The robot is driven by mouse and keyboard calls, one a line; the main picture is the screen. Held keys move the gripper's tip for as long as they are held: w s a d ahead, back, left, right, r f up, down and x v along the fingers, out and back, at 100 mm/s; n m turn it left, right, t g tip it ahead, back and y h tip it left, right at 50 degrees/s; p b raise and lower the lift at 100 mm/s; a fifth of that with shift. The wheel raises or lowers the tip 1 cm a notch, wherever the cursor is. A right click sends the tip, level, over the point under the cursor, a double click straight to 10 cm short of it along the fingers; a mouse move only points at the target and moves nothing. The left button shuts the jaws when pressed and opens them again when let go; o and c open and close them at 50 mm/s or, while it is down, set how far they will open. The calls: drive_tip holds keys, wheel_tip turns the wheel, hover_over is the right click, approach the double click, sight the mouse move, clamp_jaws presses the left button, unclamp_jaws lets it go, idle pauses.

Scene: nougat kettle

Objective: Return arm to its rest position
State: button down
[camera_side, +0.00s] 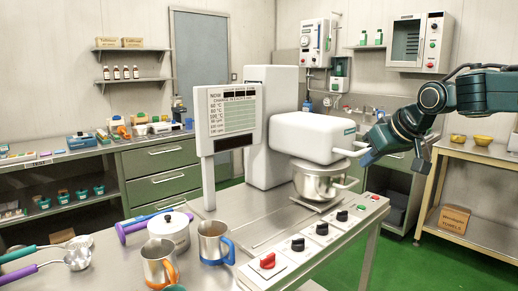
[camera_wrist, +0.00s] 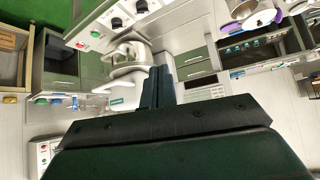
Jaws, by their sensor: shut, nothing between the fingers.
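My gripper (camera_side: 368,158) hangs in the air at the right of the side view, pointing down and left. Its fingers are close to the handle of the white mixer head (camera_side: 318,138); I cannot tell whether they touch it. In the wrist view my gripper (camera_wrist: 158,84) shows its two dark fingers together with nothing between them. The steel kettle (camera_side: 318,184) stands under the mixer head, on the machine's plate. The kettle also shows upside down in the wrist view (camera_wrist: 126,58), just left of the fingers.
A control strip (camera_side: 322,232) with red and black knobs runs along the machine's front. A steel jug with a blue handle (camera_side: 212,243), one with an orange handle (camera_side: 160,264) and a lidded white pot (camera_side: 169,230) stand on the left. A wooden-framed table (camera_side: 480,152) is on the right.

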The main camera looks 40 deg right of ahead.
drive_tip(key=s+a+f+n+g+y, duration=0.1)
drive_tip(key=s+a+f, duration=0.3)
drive_tip(key=s, duration=0.4)
drive_tip(key=s+a+f+n+g+y, duration=0.1)
drive_tip(key=s+a+f+n, duration=0.1)
drive_tip(key=s+a+f, duration=0.2)
drive_tip(key=s+a, duration=0.2)
drive_tip(key=s, duration=0.2)
drive_tip(key=shift+a+f+n+g+y, duration=0.25)
drive_tip(key=shift+f+n+g+y, duration=0.05)
drive_tip(key=shift+f+n+y, duration=0.1)
